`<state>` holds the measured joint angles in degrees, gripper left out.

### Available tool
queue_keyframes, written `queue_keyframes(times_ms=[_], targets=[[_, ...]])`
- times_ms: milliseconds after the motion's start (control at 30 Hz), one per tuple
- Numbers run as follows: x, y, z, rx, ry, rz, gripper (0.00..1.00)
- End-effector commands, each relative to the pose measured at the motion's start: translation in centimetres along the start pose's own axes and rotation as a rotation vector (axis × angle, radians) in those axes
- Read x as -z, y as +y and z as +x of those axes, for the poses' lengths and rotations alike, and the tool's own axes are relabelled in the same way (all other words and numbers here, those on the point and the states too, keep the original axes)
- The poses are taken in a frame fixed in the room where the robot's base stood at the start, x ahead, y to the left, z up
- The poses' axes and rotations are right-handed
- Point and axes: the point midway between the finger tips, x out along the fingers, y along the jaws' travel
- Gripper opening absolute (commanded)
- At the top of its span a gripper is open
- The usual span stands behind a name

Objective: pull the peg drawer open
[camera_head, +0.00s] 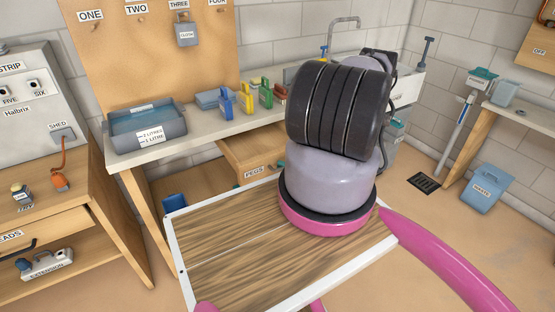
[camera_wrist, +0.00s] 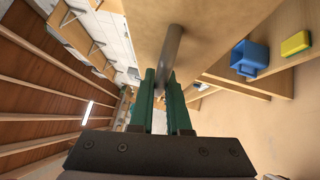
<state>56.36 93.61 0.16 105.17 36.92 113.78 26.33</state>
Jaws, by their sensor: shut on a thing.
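The peg drawer (camera_head: 262,158) is a light wooden drawer under the grey-topped bench, with a PEGS label on its front. It stands out from the bench, and part of its inside shows. My arm hides its right side and handle in the head view. In the wrist view, my gripper (camera_wrist: 163,78) has green fingers shut on a grey bar handle (camera_wrist: 173,45), beside a broad tan wooden face that appears to be the drawer front (camera_wrist: 215,35).
The bench (camera_head: 205,137) carries a blue-grey water tray (camera_head: 148,130) and several coloured containers. A blue bin (camera_head: 174,203) sits low under the bench; a blue container (camera_wrist: 250,58) and yellow block (camera_wrist: 295,43) show in the wrist view. A drain grate (camera_head: 424,182) lies in the floor at right.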

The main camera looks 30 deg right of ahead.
Motion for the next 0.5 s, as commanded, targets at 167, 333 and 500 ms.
queue_keyframes(times_ms=[167, 333, 500], targets=[[0.83, 0.16, -0.82, 0.002, 0.001, 0.001, 0.0], [0.91, 0.18, -0.91, 0.002, 0.001, 0.0, 0.0], [0.88, 0.16, -0.91, 0.002, 0.002, -0.001, 0.0]])
